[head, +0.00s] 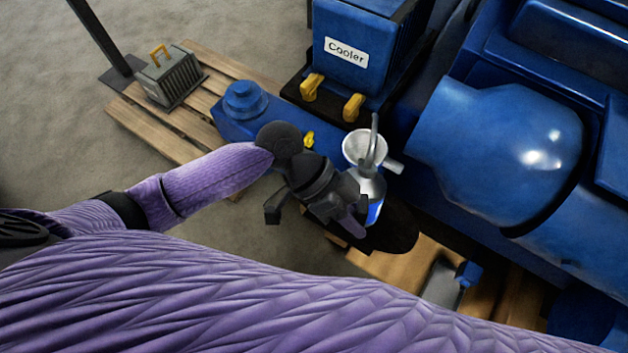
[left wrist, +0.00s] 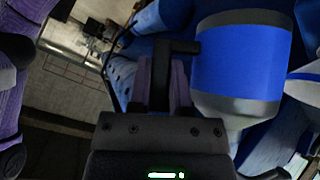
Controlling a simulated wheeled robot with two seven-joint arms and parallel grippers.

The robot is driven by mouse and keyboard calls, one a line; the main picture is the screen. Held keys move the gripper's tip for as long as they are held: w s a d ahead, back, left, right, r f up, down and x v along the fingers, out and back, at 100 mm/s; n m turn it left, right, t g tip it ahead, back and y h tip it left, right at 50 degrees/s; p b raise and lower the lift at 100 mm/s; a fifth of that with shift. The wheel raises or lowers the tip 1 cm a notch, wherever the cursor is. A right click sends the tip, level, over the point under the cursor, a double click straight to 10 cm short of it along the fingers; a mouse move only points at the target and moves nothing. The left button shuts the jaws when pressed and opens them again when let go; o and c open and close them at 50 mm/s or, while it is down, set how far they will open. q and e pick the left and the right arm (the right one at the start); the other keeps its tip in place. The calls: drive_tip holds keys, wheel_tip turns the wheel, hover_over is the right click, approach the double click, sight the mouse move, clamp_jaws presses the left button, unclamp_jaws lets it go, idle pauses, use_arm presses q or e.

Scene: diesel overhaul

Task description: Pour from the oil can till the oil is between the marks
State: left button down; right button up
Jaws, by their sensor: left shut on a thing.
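The oil can (head: 373,188), silver with a blue band, is beside my left gripper (head: 348,212) in the head view, its thin spout pointing up. In the left wrist view the can (left wrist: 240,62) fills the right of the picture, close to the fingers (left wrist: 170,75). My left gripper is shut on the can; the exact grip point is partly hidden. A pale funnel (head: 357,145) is right behind the spout, which overlaps it in the picture; I cannot tell whether they touch. The oil level and marks are not visible. My right gripper is not in view.
A blue cooler (head: 345,70) with yellow handles (head: 312,86) stands behind the funnel. A large blue engine (head: 490,140) fills the right side. A grey caged box (head: 170,75) sits on a wooden pallet (head: 215,72) at the back left. Grey floor is open at the left.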

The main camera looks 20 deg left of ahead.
sight(357, 217)
use_arm(q)
drive_tip(key=shift+r, duration=0.1)
drive_tip(key=shift+r+g+p, duration=0.3)
drive_tip(key=shift+r+p, duration=0.35)
drive_tip(key=shift+r, duration=0.05)
drive_tip(key=shift+r+n+g+p, duration=0.4)
drive_tip(key=shift+r+p, duration=0.15)
drive_tip(key=shift+r, duration=0.2)
idle(0.5)
